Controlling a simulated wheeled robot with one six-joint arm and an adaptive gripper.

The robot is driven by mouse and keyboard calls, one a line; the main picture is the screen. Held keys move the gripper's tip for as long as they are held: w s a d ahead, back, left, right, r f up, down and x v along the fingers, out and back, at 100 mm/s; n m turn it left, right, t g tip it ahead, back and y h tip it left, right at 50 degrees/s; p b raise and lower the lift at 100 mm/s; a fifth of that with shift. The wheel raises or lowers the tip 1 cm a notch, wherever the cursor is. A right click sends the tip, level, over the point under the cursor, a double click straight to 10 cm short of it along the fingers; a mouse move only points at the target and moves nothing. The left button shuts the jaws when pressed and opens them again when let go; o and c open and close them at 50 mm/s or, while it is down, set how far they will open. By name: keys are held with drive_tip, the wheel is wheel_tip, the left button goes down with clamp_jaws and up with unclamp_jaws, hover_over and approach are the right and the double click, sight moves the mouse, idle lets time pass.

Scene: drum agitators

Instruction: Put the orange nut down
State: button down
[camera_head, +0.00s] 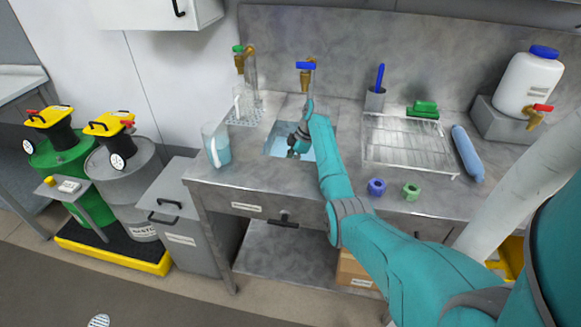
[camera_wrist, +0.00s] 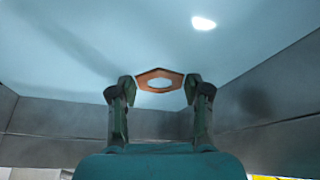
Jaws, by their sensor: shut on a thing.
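The orange nut (camera_wrist: 160,72) is a flat hexagonal ring with a round hole. It sits between the two fingertips of my gripper (camera_wrist: 159,88) in the wrist view, touched on both sides. My gripper (camera_head: 298,148) reaches down into the sink (camera_head: 278,137) in the head view, over pale blue water. The nut cannot be made out in the head view. In the wrist view the pale blue water surface lies beyond the nut; how far the nut is from it I cannot tell.
A blue nut (camera_head: 376,187) and a green nut (camera_head: 411,191) stand on the counter's front right. A wire rack (camera_head: 405,145) lies behind them, with a blue roll (camera_head: 466,153) at its right. A clear jug (camera_head: 216,146) stands left of the sink; a tap (camera_head: 305,75) is behind it.

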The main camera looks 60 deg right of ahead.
drive_tip(key=shift+f, duration=0.8)
drive_tip(key=shift+f, duration=0.15)
drive_tip(key=c, duration=0.5)
unclamp_jaws()
drive_tip(key=shift+c, duration=0.2)
drive_tip(key=v, duration=1.2)
drive_tip(key=shift+r, duration=0.2)
